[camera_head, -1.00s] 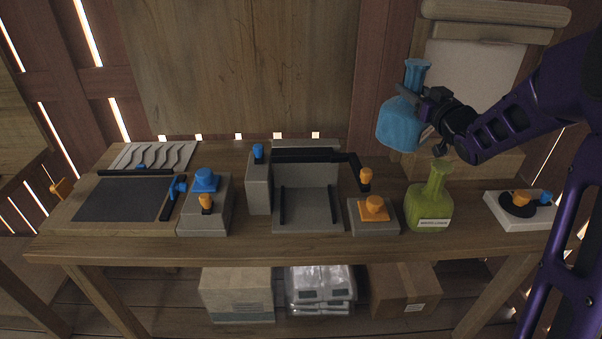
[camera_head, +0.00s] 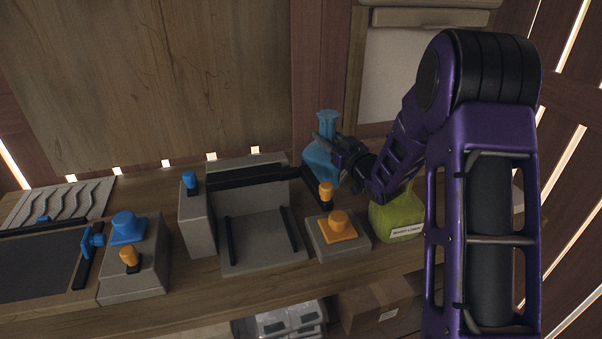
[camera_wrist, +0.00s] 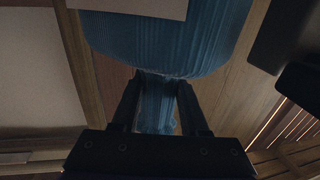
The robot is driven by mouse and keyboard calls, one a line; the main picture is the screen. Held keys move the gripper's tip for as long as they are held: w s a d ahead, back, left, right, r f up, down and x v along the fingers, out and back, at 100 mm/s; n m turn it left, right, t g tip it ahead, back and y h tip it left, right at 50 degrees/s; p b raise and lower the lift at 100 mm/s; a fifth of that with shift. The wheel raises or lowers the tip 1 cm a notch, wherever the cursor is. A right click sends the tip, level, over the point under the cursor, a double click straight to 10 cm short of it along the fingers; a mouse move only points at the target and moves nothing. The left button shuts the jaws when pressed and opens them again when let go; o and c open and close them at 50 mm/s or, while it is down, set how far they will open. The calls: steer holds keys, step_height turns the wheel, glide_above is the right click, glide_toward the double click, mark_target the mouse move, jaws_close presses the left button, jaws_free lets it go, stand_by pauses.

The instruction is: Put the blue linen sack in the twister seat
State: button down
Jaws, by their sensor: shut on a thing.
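The blue linen sack (camera_head: 320,166) has a pinched neck with a flared top and hangs upright above the back right of the bench. My gripper (camera_head: 326,143) is shut on its neck. In the wrist view the ribbed sack body (camera_wrist: 170,45) fills the top, with a pale label, and its neck lies between my two fingers (camera_wrist: 158,100). A grey open bay (camera_head: 262,241) with two black rails and a black crossbar is left of the sack; no marking shows whether it is the twister seat.
An orange button box (camera_head: 337,250) stands right of the bay. A green labelled sack (camera_head: 398,222), partly behind my arm, stands on the bench's right. A grey box with blue and orange knobs (camera_head: 134,272) and a dark panel (camera_head: 35,265) are at left. Boxes lie below.

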mark_target(326, 155)
steer(key=shift+f+b, duration=0.3)
steer(key=shift+f, duration=2.55)
steer(key=shift+f, duration=0.2)
steer(key=shift+c, duration=2.1)
jaws_free()
steer(key=shift+r, duration=0.1)
